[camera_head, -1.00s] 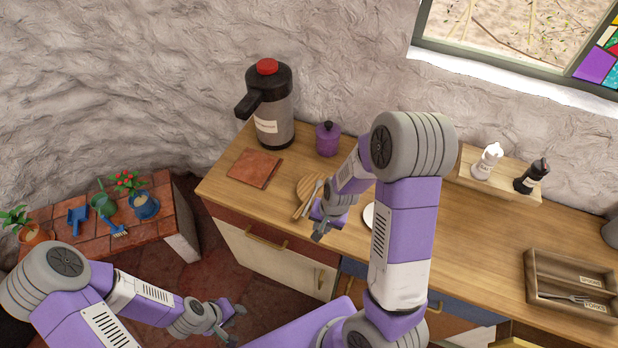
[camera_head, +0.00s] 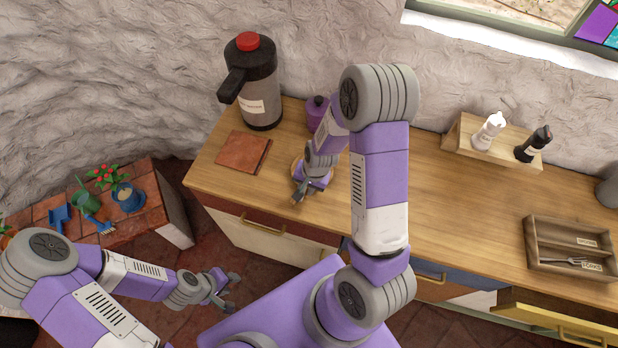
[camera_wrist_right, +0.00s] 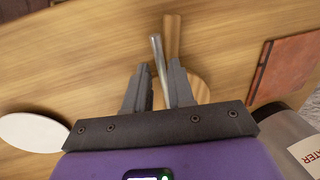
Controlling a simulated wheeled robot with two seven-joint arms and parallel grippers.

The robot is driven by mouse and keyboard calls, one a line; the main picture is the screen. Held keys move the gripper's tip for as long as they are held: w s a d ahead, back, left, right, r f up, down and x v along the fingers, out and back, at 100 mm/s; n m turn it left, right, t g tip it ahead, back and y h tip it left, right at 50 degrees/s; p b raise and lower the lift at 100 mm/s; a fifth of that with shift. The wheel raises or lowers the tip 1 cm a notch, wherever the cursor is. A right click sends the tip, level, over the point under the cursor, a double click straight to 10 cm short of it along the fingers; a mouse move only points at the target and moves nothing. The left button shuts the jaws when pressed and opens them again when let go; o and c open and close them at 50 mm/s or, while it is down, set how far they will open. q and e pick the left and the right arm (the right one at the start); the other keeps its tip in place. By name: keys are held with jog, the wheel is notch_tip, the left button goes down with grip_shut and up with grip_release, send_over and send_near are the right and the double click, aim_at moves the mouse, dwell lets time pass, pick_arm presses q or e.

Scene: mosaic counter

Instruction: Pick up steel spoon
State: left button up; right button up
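The steel spoon (camera_wrist_right: 156,45) shows in the right wrist view as a thin grey handle running between the fingers of my right gripper (camera_wrist_right: 158,72). The fingers are apart, with a gap on each side of the handle. The spoon's lower end is hidden by the gripper. In the head view my right gripper (camera_head: 300,194) is low over the counter in front of the purple pot, and its arm hides the spoon. My left gripper (camera_head: 229,291) is open and empty, away from the counter.
A reddish-brown square (camera_head: 243,152) lies left of my right gripper, with a large flask (camera_head: 262,115) behind it. A purple pot (camera_head: 316,108) stands close behind. A white plate (camera_wrist_right: 32,132) lies nearby. A divided cutlery tray (camera_head: 530,243) and an open drawer (camera_head: 560,320) are at right.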

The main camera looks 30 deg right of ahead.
jog(key=shift+w, duration=0.2)
jog(key=shift+s+f, duration=0.1)
jog(key=shift+f, duration=0.05)
grip_shut()
